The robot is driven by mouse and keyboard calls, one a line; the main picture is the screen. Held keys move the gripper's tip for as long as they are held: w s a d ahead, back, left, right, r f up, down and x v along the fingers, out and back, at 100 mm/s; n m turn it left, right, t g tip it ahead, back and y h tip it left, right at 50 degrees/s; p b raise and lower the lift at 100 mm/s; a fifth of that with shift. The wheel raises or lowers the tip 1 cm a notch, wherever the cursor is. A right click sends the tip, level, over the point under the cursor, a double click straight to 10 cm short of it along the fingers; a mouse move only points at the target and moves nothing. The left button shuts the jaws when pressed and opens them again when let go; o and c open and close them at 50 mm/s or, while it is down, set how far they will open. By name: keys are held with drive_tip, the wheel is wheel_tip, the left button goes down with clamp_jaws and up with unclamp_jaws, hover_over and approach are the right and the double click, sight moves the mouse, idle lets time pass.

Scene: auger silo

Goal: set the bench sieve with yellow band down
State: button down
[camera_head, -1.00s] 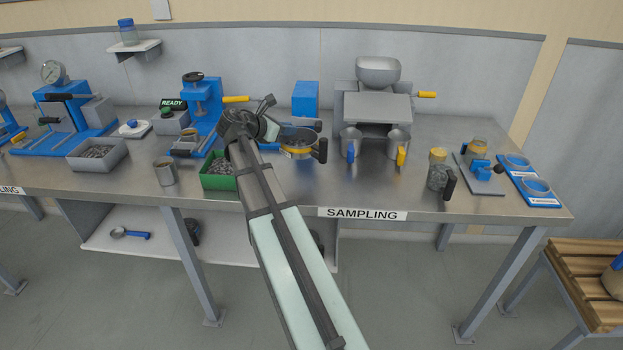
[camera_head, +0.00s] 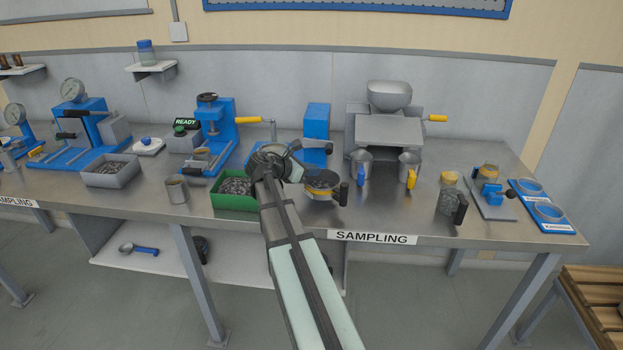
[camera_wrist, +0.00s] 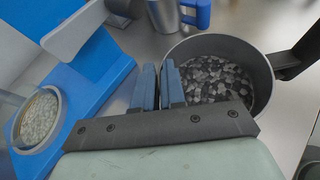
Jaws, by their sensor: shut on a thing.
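The bench sieve with yellow band (camera_head: 322,186) is at or just above the bench top, right of the green tray; I cannot tell if it touches. Its black handle (camera_head: 342,194) points to the right. In the wrist view the sieve (camera_wrist: 262,88) is a dark round pan with grey granules inside and its handle at upper right; the band is hidden there. My gripper (camera_wrist: 165,88) is shut on the sieve's near-left rim. In the head view my gripper (camera_head: 297,168) is at the left of the sieve, partly hidden by my arm.
A green tray (camera_head: 230,202) of granules is close on the left. A blue stand (camera_head: 317,125) is behind the sieve. Blue-handled (camera_head: 361,170) and yellow-handled (camera_head: 409,172) cups stand to the right under the grey hopper machine (camera_head: 388,125). Bare bench lies toward the SAMPLING label (camera_head: 373,237).

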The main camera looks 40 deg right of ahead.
sight(311, 178)
drive_tip(key=shift+f, duration=1.5)
drive_tip(key=c, duration=1.2)
unclamp_jaws()
drive_tip(key=v, duration=1.2)
